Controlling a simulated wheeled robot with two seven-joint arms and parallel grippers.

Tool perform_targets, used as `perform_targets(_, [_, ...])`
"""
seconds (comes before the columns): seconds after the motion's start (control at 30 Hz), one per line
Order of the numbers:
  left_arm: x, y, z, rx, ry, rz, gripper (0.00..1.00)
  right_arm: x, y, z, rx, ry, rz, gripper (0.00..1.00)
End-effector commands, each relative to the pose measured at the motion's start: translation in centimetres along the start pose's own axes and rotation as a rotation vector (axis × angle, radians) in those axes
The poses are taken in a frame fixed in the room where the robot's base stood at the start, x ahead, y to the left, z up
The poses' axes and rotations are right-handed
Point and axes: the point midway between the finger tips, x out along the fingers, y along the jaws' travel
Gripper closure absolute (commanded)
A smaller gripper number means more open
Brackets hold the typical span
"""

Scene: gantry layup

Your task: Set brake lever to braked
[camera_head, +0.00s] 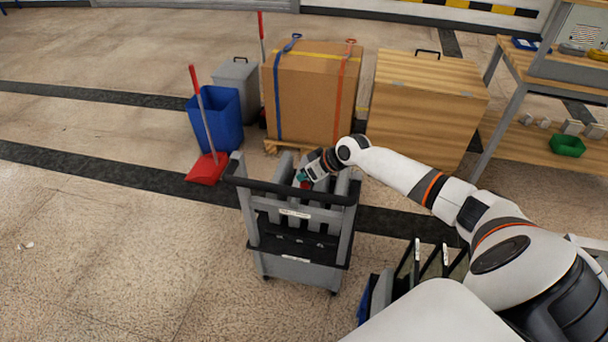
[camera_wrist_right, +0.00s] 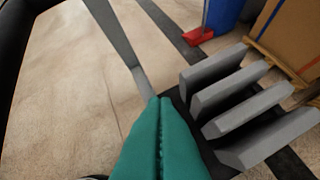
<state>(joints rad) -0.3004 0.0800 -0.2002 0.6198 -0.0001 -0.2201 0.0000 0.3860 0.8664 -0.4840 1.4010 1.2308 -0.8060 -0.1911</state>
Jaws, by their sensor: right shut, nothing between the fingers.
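A grey cart (camera_head: 300,271) with a black push handle stands at the middle of the head view. My right gripper (camera_head: 302,178), with teal fingers, is above the cart, just behind the handle. In the right wrist view its fingers (camera_wrist_right: 161,105) are shut together with nothing between them. A small red part (camera_head: 305,185) shows just below the fingertips in the head view. It may be the brake lever, but I cannot tell, nor whether the fingers touch it. No lever can be made out in the right wrist view. My left gripper is not in view.
Grey upright dividers (camera_wrist_right: 228,92) stand in the cart beside the fingers. Behind are a strapped cardboard box (camera_head: 315,95), a wooden crate (camera_head: 425,110), a blue bin (camera_head: 222,118) and a red dustpan (camera_head: 206,169). A workbench (camera_head: 550,85) stands right.

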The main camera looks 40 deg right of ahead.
Motion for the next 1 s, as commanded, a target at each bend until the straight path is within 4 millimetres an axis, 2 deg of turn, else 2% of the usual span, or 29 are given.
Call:
perform_targets(0.03, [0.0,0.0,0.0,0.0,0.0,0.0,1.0,0.1,-0.1,-0.5,0.001,0.013,-0.002,1.0])
perform_targets(0.17, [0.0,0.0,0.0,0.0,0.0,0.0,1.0,-0.8,-0.3,-0.6,0.001,0.015,-0.004,1.0])
perform_targets(0.27, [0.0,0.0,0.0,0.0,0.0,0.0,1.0,-2.5,-0.2,-0.6,-0.002,0.017,-0.005,1.0])
perform_targets(0.5, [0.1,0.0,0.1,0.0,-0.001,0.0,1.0,-7.6,-0.2,-0.4,-0.003,0.011,-0.005,1.0])
perform_targets(0.7, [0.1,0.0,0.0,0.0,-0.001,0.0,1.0,-10.8,-0.1,-0.2,-0.002,0.007,-0.003,1.0])
perform_targets(0.83, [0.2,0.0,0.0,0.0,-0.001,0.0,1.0,-11.7,0.0,0.0,-0.001,0.004,-0.001,1.0])
perform_targets(1.0, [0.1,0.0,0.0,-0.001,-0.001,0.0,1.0,-11.9,0.1,0.1,-0.001,0.002,0.001,1.0])
